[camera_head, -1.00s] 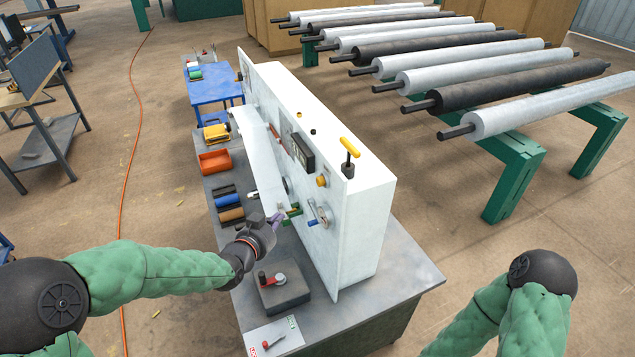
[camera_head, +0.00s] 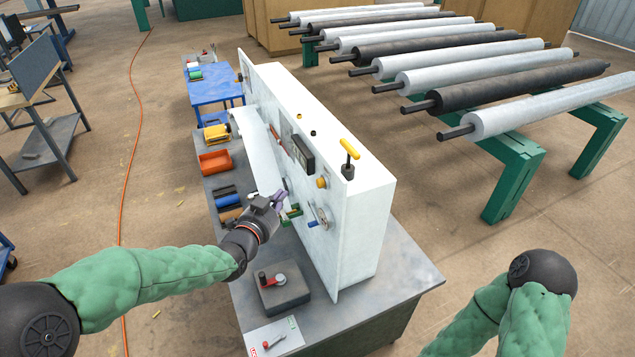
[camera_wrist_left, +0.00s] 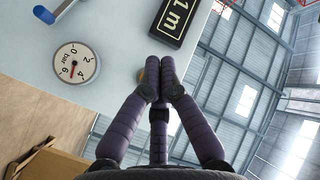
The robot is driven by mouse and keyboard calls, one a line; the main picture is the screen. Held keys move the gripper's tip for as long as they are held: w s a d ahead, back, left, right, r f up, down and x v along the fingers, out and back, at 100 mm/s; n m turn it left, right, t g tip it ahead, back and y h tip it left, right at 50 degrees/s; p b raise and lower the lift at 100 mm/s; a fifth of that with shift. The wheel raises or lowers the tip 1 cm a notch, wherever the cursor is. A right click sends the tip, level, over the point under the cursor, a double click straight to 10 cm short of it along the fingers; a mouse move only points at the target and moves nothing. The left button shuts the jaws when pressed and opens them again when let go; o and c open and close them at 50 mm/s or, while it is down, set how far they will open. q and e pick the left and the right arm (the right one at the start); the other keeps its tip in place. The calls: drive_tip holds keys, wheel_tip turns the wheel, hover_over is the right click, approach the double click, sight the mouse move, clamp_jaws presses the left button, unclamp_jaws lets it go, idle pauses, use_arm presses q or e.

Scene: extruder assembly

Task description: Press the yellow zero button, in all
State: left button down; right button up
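The yellow button (camera_head: 321,182) is a small round knob on the front of the white panel (camera_head: 365,215), just below the black display (camera_head: 303,154). My left gripper (camera_head: 281,198) is in front of the panel, to the left of and a little below the button in the head view, apparently short of it. In the left wrist view its purple fingers (camera_wrist_left: 160,68) are together at the tips with nothing seen between them. A yellowish sliver (camera_wrist_left: 140,75), probably the button, shows beside the fingertips, mostly hidden. The display (camera_wrist_left: 176,18) reads "1 m" there, partly cut off. My right gripper is out of view.
A round bar gauge (camera_wrist_left: 76,62) is on the panel.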

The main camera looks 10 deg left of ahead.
sight(321, 183)
use_arm(q)
drive_tip(key=w+d, duration=0.4)
drive_tip(key=d, duration=0.1)
drive_tip(key=shift+d+p, duration=0.35)
drive_tip(key=shift+p, duration=0.1)
drive_tip(key=shift+d, duration=0.15)
idle(1.2)
drive_tip(key=shift+w+d, duration=0.15)
drive_tip(key=shift+d, duration=0.1)
drive_tip(key=shift+w+d+b, duration=0.3)
drive_tip(key=shift+d, duration=0.1)
idle(0.9)
drive_tip(key=shift+d+r, duration=0.2)
idle(0.9)
drive_tip(key=shift+a, duration=0.1)
